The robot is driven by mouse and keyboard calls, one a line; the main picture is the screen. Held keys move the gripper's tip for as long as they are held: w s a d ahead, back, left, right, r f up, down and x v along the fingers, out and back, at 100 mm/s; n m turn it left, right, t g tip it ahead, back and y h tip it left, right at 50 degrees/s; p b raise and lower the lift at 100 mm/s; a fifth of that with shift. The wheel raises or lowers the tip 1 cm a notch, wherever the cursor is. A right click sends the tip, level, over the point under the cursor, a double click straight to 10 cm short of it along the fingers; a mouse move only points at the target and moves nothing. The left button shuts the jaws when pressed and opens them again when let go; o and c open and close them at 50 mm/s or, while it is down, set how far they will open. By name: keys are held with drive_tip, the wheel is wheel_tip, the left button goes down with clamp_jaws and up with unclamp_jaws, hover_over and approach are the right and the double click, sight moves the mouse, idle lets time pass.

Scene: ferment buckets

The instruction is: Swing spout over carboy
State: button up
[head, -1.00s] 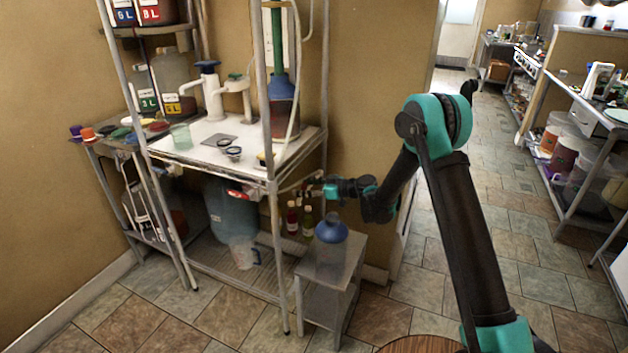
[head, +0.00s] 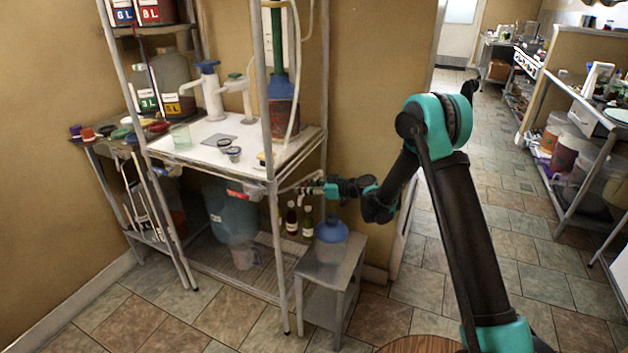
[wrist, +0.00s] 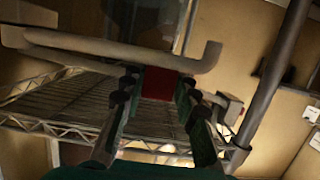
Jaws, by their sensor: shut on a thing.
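The spout (head: 292,187) is a thin pale pipe at the right front corner of the steel rack, below the worktop. In the wrist view the spout (wrist: 110,47) crosses the upper part as a beige pipe with a bent end at right. A red patch shows between the fingers.
The rack's front post (head: 281,255) stands left of the stand. Dark bottles (head: 300,220) stand behind the carboy. A large bluish container (head: 229,212) is under the worktop (head: 213,145), which holds pumps and small items. The floor to the right is open.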

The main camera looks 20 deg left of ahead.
drive_tip(key=shift+s, duration=0.2)
drive_tip(key=shift+o, duration=0.2)
drive_tip(key=shift+d+n+g, duration=0.5)
drive_tip(key=shift+d+g, duration=0.2)
drive_tip(key=shift+d, duration=0.3)
drive_tip(key=shift+w+d+n+g, duration=0.1)
drive_tip(key=shift+d+n+g, duration=0.3)
drive_tip(key=shift+d, duration=0.5)
drive_tip(key=shift+w+d+n+g, duration=0.15)
drive_tip(key=shift+d+g, duration=0.1)
drive_tip(key=shift+d, duration=0.25)
drive_tip(key=shift+w+d+n+g, duration=0.15)
drive_tip(key=shift+d+g, duration=0.1)
drive_tip(key=shift+d, duration=0.2)
